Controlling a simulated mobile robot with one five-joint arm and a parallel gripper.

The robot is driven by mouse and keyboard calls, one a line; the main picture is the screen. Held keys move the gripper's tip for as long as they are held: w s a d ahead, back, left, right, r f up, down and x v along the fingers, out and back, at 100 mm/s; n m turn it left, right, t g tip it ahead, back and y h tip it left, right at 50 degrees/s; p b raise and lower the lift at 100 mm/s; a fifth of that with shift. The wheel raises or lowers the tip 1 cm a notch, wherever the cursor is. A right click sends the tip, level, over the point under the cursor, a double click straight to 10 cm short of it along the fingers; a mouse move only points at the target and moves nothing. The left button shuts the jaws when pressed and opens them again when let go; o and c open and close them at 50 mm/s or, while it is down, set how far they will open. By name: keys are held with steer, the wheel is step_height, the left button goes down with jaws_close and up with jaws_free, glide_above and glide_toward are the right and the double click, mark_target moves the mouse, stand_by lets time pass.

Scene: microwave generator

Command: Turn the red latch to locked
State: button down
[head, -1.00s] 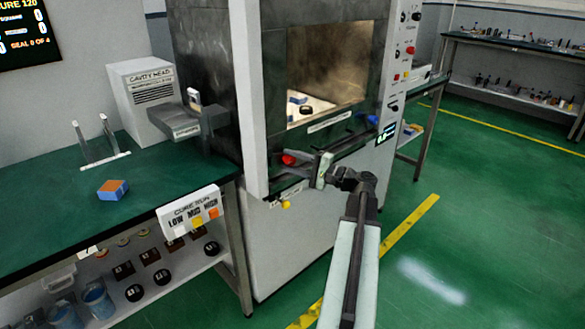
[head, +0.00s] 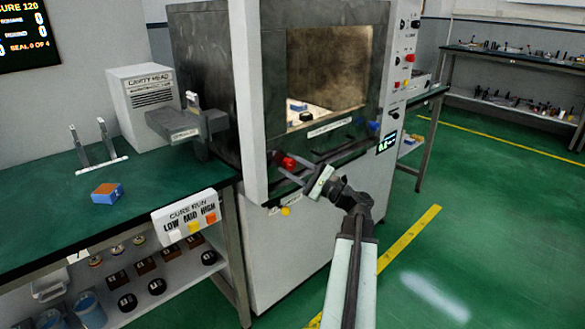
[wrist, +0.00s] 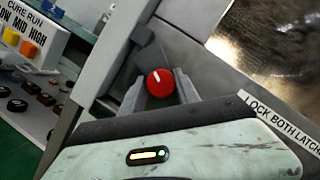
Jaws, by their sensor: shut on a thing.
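The red latch (head: 288,163) is on the front of the cabinet, below the lower left of its opening. In the wrist view the red latch knob (wrist: 160,82) is round with a short white mark pointing up and slightly left. My gripper (head: 286,166) reaches it from the right. In the wrist view the two grey fingers of my gripper (wrist: 160,90) lie on either side of the knob and are shut on it. The latch's base behind the knob is partly hidden.
A "LOCK BOTH LATCHES" label (wrist: 282,120) is right of the gripper. A blue knob (head: 373,126) sits farther right on the cabinet. A white door edge (head: 248,100) stands close left. The cure run button box (head: 187,215) is on the green bench. Floor at right is clear.

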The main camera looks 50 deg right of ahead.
steer(key=shift+w+r, duration=0.15)
steer(key=shift+r, duration=0.05)
steer(key=c, duration=1)
jaws_free()
steer(key=shift+o, duration=0.2)
steer(key=shift+f, duration=0.1)
steer(key=shift+s+f, duration=0.15)
steer(key=shift+s, duration=0.2)
steer(key=b+v, duration=0.2)
steer(key=v, duration=0.5)
